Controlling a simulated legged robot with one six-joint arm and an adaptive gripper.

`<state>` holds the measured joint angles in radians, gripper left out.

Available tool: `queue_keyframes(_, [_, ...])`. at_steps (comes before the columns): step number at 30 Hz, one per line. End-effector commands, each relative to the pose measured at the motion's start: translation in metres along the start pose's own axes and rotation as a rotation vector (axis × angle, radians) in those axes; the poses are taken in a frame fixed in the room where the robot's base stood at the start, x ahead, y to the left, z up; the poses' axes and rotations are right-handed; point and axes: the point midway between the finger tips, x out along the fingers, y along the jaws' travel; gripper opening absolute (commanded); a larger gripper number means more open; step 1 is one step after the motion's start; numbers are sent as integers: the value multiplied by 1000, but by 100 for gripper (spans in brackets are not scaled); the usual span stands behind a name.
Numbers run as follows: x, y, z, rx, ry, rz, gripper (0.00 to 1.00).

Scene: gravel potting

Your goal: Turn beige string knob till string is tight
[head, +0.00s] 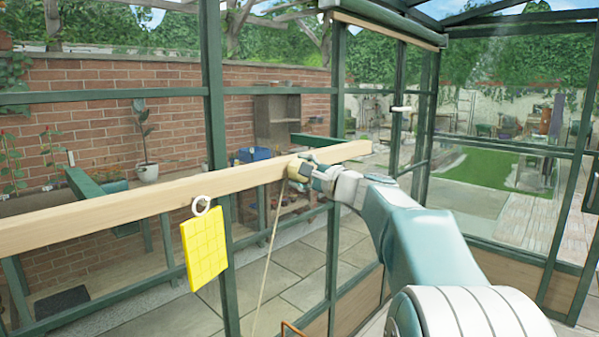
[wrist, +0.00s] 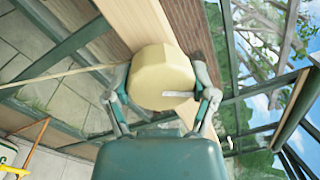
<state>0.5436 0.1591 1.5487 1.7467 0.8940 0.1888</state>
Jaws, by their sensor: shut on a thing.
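The beige string knob (wrist: 162,72) sits on a pale wooden beam (head: 120,200). My gripper (wrist: 163,92) is shut on the knob, with one finger on each side of it in the wrist view. In the head view my gripper (head: 306,172) reaches the beam from the right, and the knob (head: 295,170) shows only in part beside its fingers. A thin beige string (head: 265,270) runs down from the knob to the bottom of the head view and looks straight. The string (wrist: 60,75) also shows in the wrist view, running left from the knob.
A yellow grid-marked card (head: 204,248) hangs from a white ring (head: 202,205) on the beam, left of my gripper. Green frame posts (head: 213,110) stand close behind the beam. A potted plant (head: 147,172) stands farther back.

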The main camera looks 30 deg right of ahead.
Motion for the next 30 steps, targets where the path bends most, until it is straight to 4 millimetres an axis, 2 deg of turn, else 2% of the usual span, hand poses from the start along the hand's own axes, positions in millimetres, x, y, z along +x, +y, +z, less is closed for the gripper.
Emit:
queue_keyframes(18, [0,8,-3,587,37,6,25])
queue_keyframes(30, [0,9,-3,892,54,5,25])
